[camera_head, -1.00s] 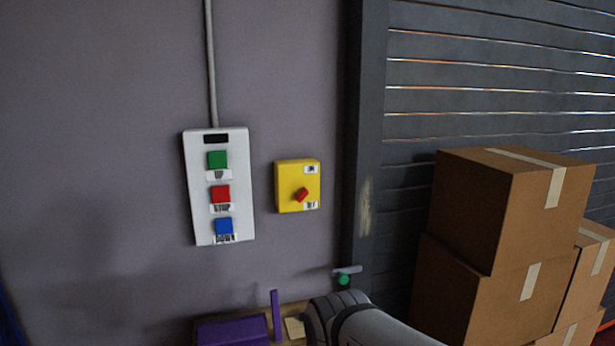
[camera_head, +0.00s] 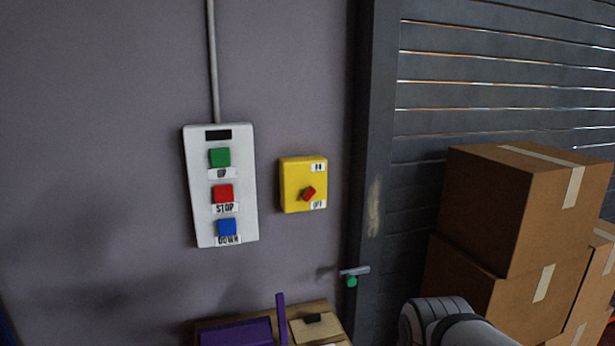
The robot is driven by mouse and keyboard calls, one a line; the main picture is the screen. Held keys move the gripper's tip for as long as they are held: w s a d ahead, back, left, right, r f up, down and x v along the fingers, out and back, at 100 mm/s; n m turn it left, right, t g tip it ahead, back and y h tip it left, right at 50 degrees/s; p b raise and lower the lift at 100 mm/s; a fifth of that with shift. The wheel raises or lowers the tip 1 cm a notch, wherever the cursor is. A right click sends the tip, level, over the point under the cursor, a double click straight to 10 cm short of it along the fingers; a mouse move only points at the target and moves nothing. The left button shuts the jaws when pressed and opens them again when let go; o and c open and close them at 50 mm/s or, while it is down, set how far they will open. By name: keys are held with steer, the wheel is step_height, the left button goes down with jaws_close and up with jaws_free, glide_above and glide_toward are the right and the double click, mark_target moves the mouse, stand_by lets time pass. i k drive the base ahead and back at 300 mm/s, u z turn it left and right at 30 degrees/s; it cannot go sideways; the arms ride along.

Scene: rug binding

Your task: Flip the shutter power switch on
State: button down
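A yellow switch box (camera_head: 290,184) is fixed on the grey wall in the middle of the view. It carries a red rotary knob (camera_head: 308,194), which sits tilted between an upper label that seems to read ON and a lower label that seems to read OFF. A white control panel (camera_head: 200,200) hangs to its left, with green UP, red STOP and blue DOWN buttons and a dark display on top. My gripper is not in view. Only a grey link of my arm shows at the bottom right, below and right of the yellow box and apart from it.
Cardboard boxes (camera_head: 505,215) are stacked at the right before the slatted shutter (camera_head: 480,60). A small handle with a green knob (camera_head: 351,281) sticks out by the shutter frame. A wooden surface (camera_head: 334,315) with purple items (camera_head: 235,333) is at the bottom. The wall before the switch is clear.

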mark_target(309, 193)
steer(key=u, duration=0.05)
steer(key=i, duration=1)
steer(key=z, duration=0.05)
